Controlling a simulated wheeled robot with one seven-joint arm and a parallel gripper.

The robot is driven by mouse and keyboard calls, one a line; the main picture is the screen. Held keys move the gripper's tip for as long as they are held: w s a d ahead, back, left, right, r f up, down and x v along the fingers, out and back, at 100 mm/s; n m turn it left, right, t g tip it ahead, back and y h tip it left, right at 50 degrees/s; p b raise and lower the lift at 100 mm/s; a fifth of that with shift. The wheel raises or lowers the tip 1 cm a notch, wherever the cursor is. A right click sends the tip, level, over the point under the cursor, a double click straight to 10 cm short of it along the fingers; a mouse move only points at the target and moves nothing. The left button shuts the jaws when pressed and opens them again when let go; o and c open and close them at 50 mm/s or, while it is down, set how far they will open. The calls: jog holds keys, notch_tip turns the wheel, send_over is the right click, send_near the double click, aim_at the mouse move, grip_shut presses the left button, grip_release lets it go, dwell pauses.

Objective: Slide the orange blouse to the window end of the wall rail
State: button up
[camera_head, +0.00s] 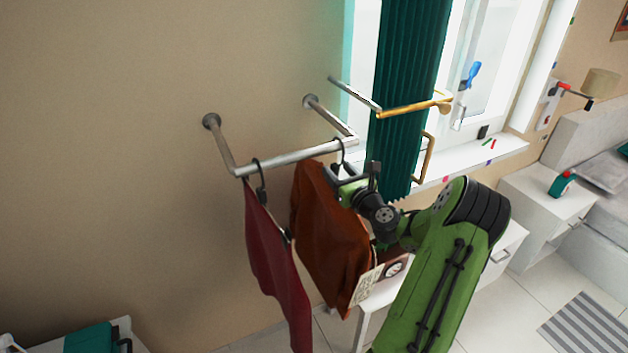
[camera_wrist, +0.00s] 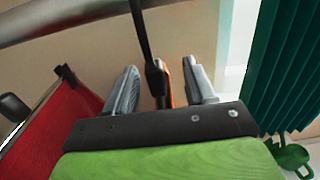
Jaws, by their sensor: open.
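The orange blouse (camera_head: 325,235) hangs from a dark hanger on the wall rail (camera_head: 285,159), near the rail's right, window-side end. My gripper (camera_head: 340,172) is at the top of the blouse, just below the rail. In the wrist view my gripper (camera_wrist: 160,88) is open, with one finger on each side of the dark hanger (camera_wrist: 151,65). A strip of the orange blouse (camera_wrist: 190,82) shows between the fingers. Neither finger clearly touches the hanger.
A dark red garment (camera_head: 275,265) hangs at the rail's left end, left of the blouse. A green curtain (camera_head: 405,95) hangs by the window (camera_head: 490,60), beyond the rail's right end. A gold bar (camera_head: 410,108) juts out before the curtain. A white cabinet (camera_head: 372,320) stands below.

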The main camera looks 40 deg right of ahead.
jog(key=shift+a+f, duration=0.1)
jog(key=shift+f, duration=0.3)
jog(key=shift+s+a+f, duration=0.1)
jog(key=shift+s, duration=0.1)
jog(key=b+v, duration=0.4)
jog(key=v, duration=1.1)
jog(key=shift+s+r, duration=0.2)
jog(key=shift+r, duration=0.35)
